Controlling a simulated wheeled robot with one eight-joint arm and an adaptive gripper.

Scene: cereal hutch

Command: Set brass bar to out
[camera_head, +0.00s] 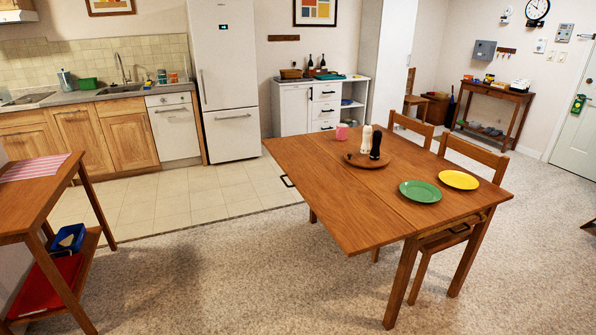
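I cannot make out a brass bar anywhere in the head view. The white sideboard (296,108) stands against the back wall with dark handles on its door and drawers, too small to tell their metal. The wooden table (330,200) is in the middle right, with a dark bar-like handle (287,181) at its left edge and another dark fitting (459,229) under its front right edge. My gripper is not in view.
The table carries a green plate (420,191), a yellow plate (458,180) and a round tray (352,161) with shakers. Chairs stand at its far right side. A wooden side table (30,195) is at left. The carpet (220,270) in front is clear.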

